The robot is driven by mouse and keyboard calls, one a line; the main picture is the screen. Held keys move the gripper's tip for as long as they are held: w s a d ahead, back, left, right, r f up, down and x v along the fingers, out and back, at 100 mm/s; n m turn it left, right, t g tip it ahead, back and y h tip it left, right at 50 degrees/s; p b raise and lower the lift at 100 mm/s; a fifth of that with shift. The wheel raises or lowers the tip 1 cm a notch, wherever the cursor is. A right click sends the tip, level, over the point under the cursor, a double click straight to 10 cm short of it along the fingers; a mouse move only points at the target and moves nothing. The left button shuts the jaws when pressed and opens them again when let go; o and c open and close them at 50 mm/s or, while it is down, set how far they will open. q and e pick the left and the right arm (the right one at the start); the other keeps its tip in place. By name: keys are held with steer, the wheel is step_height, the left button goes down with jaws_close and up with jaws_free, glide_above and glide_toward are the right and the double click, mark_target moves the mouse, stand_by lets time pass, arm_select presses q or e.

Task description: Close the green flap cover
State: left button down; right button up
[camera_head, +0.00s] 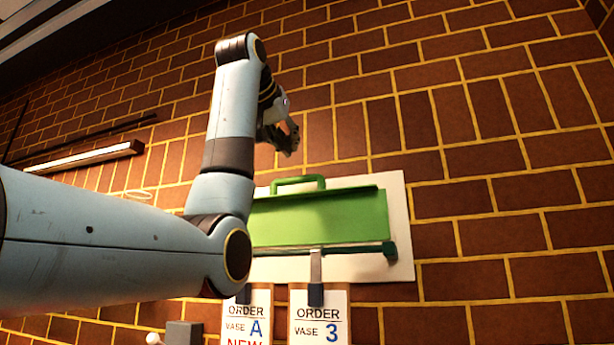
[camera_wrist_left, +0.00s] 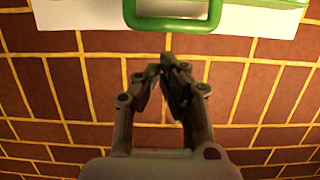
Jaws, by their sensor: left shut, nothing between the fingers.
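The green flap cover (camera_head: 318,218) is mounted on a white board (camera_head: 401,228) on the brick wall. A green handle (camera_head: 298,181) stands up from its upper edge, and the handle also shows in the left wrist view (camera_wrist_left: 174,22) at the top. My left gripper (camera_head: 292,138) is shut and empty, above the handle and apart from it. In the left wrist view, its fingertips (camera_wrist_left: 168,66) point towards the handle with brick wall behind them. My left arm hides the left end of the flap. My right gripper is in neither view.
Two order cards hang below the flap, one reading vase A (camera_head: 245,322) and one reading vase 3 (camera_head: 318,328). A metal strip (camera_head: 316,266) overlaps the flap's lower edge. A light bar (camera_head: 85,158) is on the wall at left. The wall right of the board is clear.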

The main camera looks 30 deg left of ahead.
mark_target(303, 177)
arm_select(q)
steer(key=p+x, duration=0.1)
steer(key=x, duration=0.1)
steer(key=p+x, duration=0.1)
steer(key=x, duration=0.2)
steer(key=p+x, duration=0.1)
steer(key=x, duration=0.2)
steer(key=shift+w+r, duration=0.1)
steer(key=shift+r, duration=0.25)
steer(key=shift+x, duration=0.8)
steer(key=shift+f, duration=0.15)
